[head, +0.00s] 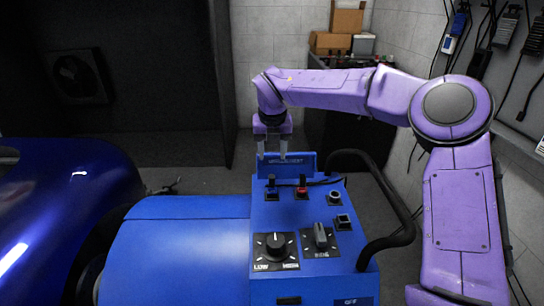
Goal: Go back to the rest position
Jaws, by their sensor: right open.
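My right arm comes in from the right and bends over the blue control box (330,258). My right gripper (272,148) points down just above the far edge of the box, near its raised labelled plate (286,164). Its two fingers are apart and nothing shows between them. I cannot tell whether the fingertips touch the plate. My left gripper is not in view.
A thick black cable (402,215) loops along the right side of the box. A blue car (60,215) stands at the left. Cardboard boxes (345,22) sit on a dark cabinet at the back. Cables and devices hang on the right wall. Open floor (195,178) lies behind.

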